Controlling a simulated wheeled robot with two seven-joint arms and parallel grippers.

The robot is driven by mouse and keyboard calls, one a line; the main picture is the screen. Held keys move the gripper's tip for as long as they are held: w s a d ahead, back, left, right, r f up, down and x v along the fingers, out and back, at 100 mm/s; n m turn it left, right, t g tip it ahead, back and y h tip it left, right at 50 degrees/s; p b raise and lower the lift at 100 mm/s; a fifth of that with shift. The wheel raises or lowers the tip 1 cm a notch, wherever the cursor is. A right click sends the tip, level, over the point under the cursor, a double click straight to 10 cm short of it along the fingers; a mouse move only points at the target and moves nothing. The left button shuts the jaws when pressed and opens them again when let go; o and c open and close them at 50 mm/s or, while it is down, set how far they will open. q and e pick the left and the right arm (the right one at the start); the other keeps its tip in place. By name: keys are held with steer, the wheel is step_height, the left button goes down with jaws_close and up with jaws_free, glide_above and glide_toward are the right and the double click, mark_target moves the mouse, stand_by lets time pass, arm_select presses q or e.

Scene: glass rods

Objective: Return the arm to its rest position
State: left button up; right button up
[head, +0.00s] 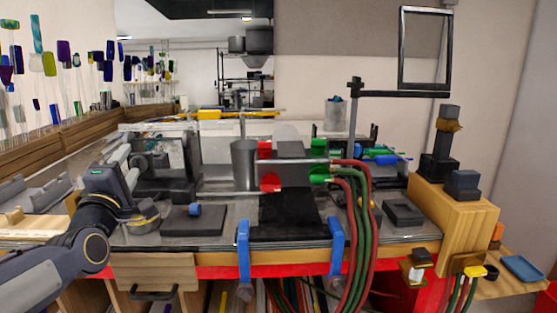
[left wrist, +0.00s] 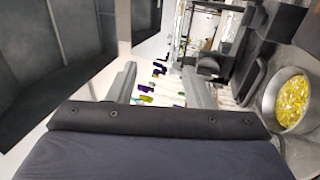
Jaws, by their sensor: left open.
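My left arm (head: 75,240) comes in from the lower left in the head view. Its gripper (head: 126,166) is over the left part of the workbench, near dark metal equipment. In the left wrist view the two grey fingers of my left gripper (left wrist: 160,86) stand well apart with nothing held between them. Coloured glass pieces on thin rods (head: 63,52) stand along the left wall. Some coloured pieces (left wrist: 147,98) also show beyond the fingers in the left wrist view. My right gripper is not in view.
A metal bowl of yellow bits (left wrist: 292,103) is close on the right in the left wrist view. The workbench holds a grey metal cup (head: 244,165), a black plate (head: 290,215) and red and green hoses (head: 361,225). A wooden block (head: 458,220) stands at the right.

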arm_select(q)
steer(key=s+d+f+m+g+h+p, duration=0.1)
steer(key=s+f+m+g, duration=0.4)
steer(key=s, duration=0.5)
steer(key=s+d+f+m+g+h+p, duration=0.2)
steer(key=s+d+f+m+g+p, duration=0.2)
steer(key=s+f, duration=0.5)
steer(key=s+d+f+m+g+h+p, duration=0.2)
steer(key=s+f+m+g, duration=0.4)
steer(key=s, duration=0.7)
steer(key=d+f+m+p, duration=0.1)
steer(key=d+m, duration=0.1)
steer(key=shift+d+f, duration=0.15)
steer(key=shift+d, duration=0.2)
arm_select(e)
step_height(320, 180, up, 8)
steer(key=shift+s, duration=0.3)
arm_select(q)
steer(key=shift+c, duration=0.3)
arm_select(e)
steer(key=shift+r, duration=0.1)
